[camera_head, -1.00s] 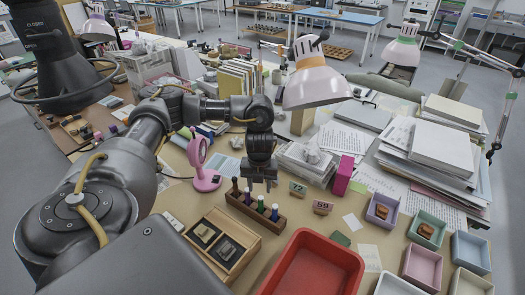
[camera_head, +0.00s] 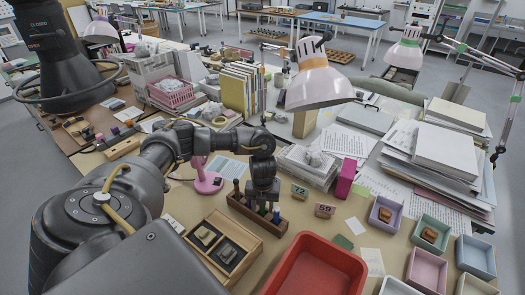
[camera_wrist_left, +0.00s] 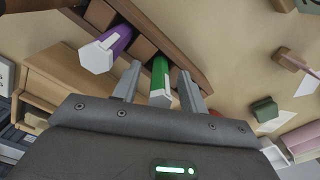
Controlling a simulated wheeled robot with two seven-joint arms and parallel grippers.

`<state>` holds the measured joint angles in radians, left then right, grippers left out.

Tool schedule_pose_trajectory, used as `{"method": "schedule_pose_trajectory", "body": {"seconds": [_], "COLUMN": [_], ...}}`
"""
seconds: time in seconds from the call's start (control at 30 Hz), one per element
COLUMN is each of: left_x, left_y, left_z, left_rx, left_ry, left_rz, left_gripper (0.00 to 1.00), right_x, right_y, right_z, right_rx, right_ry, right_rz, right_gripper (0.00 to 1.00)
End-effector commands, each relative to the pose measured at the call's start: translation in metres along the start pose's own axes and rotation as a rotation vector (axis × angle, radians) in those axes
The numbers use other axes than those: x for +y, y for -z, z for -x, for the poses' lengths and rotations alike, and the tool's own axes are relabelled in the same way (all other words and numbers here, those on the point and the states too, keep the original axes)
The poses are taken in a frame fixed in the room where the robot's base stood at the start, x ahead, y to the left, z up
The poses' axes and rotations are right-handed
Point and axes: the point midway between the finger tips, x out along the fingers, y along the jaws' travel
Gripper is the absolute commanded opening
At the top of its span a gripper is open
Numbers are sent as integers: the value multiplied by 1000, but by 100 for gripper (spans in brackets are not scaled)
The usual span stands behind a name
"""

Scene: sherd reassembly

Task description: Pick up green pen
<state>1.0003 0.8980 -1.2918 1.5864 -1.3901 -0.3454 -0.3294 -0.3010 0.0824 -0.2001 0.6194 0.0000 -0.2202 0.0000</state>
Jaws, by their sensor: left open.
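The green pen (camera_wrist_left: 160,80) has a white end and stands in the wooden pen rack (camera_head: 284,224), which also shows in the left wrist view (camera_wrist_left: 185,58). My left gripper (camera_head: 262,208) is open over the rack. In the left wrist view its fingers (camera_wrist_left: 160,70) are on either side of the green pen, with small gaps; contact is not visible. In the head view the gripper mostly hides the green pen. A purple pen (camera_wrist_left: 104,50) with a white end stands beside it, outside the fingers. My right gripper is not in view.
A blue pen (camera_head: 276,214) and a brown-topped pen (camera_head: 236,187) stand in the same rack. A wooden box (camera_head: 224,246) and a red tray (camera_head: 315,240) lie in front.

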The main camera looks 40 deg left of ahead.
Motion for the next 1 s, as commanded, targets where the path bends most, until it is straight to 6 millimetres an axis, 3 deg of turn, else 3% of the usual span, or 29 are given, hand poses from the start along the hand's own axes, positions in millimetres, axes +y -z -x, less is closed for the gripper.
{"method": "schedule_pose_trajectory", "body": {"seconds": [0.33,0.67,1.0], "left_x": [0,0,0], "left_y": [0,0,0], "left_z": [-11,-10,-6], "left_rx": [-1,-1,-2], "left_ry": [0,0,2], "left_rz": [-1,0,0], "left_gripper": [43,1,0], "right_x": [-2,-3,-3], "right_y": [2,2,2], "right_z": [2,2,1], "right_rx": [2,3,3], "right_ry": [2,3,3], "right_rz": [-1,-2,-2], "right_gripper": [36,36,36]}}
